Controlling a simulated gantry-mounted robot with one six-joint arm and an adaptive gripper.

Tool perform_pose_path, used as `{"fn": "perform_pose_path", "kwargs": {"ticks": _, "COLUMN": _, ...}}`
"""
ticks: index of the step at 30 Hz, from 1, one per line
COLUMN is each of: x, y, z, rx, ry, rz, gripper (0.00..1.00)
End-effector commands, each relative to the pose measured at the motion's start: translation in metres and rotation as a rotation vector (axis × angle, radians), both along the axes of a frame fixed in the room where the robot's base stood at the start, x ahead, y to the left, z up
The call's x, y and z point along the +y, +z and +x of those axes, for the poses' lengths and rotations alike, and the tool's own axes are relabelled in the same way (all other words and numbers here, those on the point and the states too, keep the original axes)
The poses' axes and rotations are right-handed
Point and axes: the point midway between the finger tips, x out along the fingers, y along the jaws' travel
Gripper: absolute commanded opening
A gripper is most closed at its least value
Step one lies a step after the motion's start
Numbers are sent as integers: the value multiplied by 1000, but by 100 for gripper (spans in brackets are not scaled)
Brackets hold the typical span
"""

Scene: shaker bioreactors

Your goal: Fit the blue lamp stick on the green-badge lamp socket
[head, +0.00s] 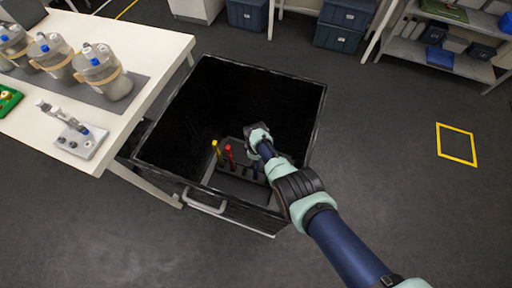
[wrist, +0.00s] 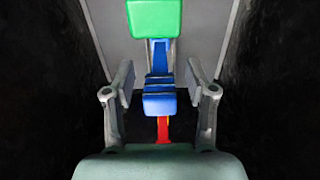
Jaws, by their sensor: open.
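The blue lamp stick (wrist: 159,104) stands between the two fingers of my open gripper (wrist: 160,84) in the wrist view, with gaps on both sides. In the head view, a bit of blue (head: 255,170) shows beside my arm, inside the black bin. My gripper's fingertips are hidden there. A red stick (head: 229,154) and a yellow stick (head: 214,148) stand to the left in the same rack. A green block (wrist: 154,18) shows beyond the blue stick in the wrist view. A white base (head: 82,146) with dark round sockets sits on the table; I cannot make out a green badge on it.
The black bin's tall walls (head: 170,125) surround my gripper, and a handle (head: 206,206) sticks out in front. The white table (head: 150,40) stands at the left with several bottles (head: 101,70) and a green tray (head: 8,99). Floor to the right is clear.

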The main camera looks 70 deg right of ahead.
Motion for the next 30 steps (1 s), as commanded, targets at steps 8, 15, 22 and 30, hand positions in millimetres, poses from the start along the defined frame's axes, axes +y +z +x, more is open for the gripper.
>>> {"fn": "perform_pose_path", "kwargs": {"ticks": 8, "x": 0, "y": 0, "z": 0, "rx": 0, "ry": 0, "rz": 0, "gripper": 13}}
{"fn": "perform_pose_path", "kwargs": {"ticks": 15, "x": 0, "y": 1, "z": 0, "rx": 0, "ry": 0, "rz": 0, "gripper": 0}}
{"fn": "perform_pose_path", "kwargs": {"ticks": 22, "x": 0, "y": 8, "z": 0, "rx": -1, "ry": 0, "rz": -1, "gripper": 0}}
{"fn": "perform_pose_path", "kwargs": {"ticks": 30, "x": 0, "y": 12, "z": 0, "rx": -1, "ry": 0, "rz": -1, "gripper": 0}}
